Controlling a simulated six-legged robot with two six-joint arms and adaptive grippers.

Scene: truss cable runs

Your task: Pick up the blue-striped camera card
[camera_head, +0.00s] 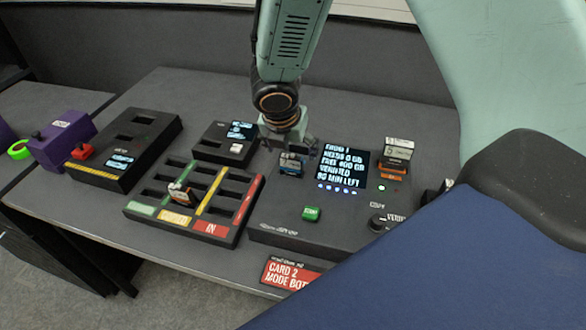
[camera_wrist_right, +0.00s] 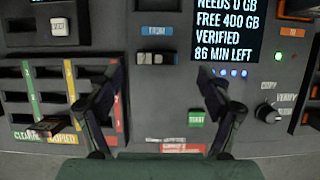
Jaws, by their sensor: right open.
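A small dark card with a blue stripe (camera_head: 291,163) stands in a slot at the left of the big black console (camera_head: 283,212). My right gripper (camera_head: 292,143) hangs right above and behind the card in the head view, partly covering the slot area. In the right wrist view its two fingers (camera_wrist_right: 159,78) are spread wide with nothing between them, and the card lies between and just beyond the tips. My left gripper is not in view.
Left of the console is a slotted tray (camera_head: 195,203) holding an orange-marked card (camera_head: 180,192). A small black box (camera_head: 226,143) stands behind it. Orange-striped drives (camera_head: 395,155) rise at the console's back right.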

